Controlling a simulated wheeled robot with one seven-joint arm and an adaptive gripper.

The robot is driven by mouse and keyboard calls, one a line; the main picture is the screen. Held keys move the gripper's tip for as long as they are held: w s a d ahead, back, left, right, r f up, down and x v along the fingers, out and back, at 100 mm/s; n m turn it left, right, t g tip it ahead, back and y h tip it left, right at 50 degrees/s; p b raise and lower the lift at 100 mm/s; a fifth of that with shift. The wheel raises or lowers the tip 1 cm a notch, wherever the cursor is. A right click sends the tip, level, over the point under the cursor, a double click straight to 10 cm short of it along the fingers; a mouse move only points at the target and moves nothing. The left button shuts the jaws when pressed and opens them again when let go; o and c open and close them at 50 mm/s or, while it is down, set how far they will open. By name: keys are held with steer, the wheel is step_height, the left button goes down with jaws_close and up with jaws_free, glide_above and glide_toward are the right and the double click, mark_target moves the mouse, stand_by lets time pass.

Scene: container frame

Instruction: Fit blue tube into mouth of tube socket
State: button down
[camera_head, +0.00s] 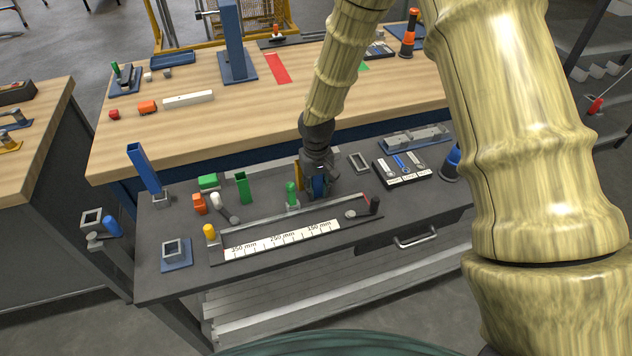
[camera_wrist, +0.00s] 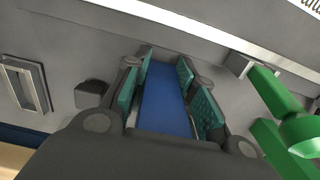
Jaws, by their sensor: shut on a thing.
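My gripper (camera_head: 318,178) points down over the grey bench and is shut on a blue tube (camera_wrist: 165,108). In the wrist view the tube's flat blue face shows between the teal pads; its far end is hard to make out. In the head view only a small blue part (camera_head: 320,187) shows at the fingers. A grey square tube socket (camera_head: 174,247) with an open mouth sits on a blue plate at the bench's front left, apart from my gripper. Another tall blue square tube (camera_head: 143,166) leans at a small grey holder (camera_head: 161,199).
A green square tube (camera_head: 242,187) and a green peg (camera_head: 291,193) stand left of my gripper. A ruler strip (camera_head: 281,240) lies in front. A grey frame (camera_head: 359,161) and a black tray (camera_head: 401,167) lie to the right. A wooden table (camera_head: 225,110) rises behind.

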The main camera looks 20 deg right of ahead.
mark_target(317, 188)
steer(key=shift+r, duration=0.15)
steer(key=shift+r+b, duration=0.55)
steer(key=shift+r, duration=0.35)
steer(key=shift+s+a+r+b, duration=0.15)
steer(key=shift+s+r+b, duration=0.15)
steer(key=shift+r+b, duration=0.25)
steer(key=s+a+b, duration=0.1)
steer(key=s, duration=0.3)
steer(key=s+a+r+b, duration=0.1)
steer(key=s+a, duration=0.1)
steer(key=s, duration=0.3)
steer(key=s+a+b, duration=0.1)
steer(key=s+a, duration=0.1)
steer(key=s, duration=0.2)
steer(key=shift+s+a+r+b, duration=0.1)
steer(key=shift+s+r+b, duration=0.2)
steer(key=shift+s+r, duration=0.1)
steer(key=w+d, duration=0.1)
steer(key=w, duration=0.2)
steer(key=w+d, duration=0.1)
steer(key=w, duration=0.2)
steer(key=w+d, duration=0.2)
steer(key=w, duration=0.2)
steer(key=shift+r, duration=0.3)
steer(key=shift+s+f, duration=0.1)
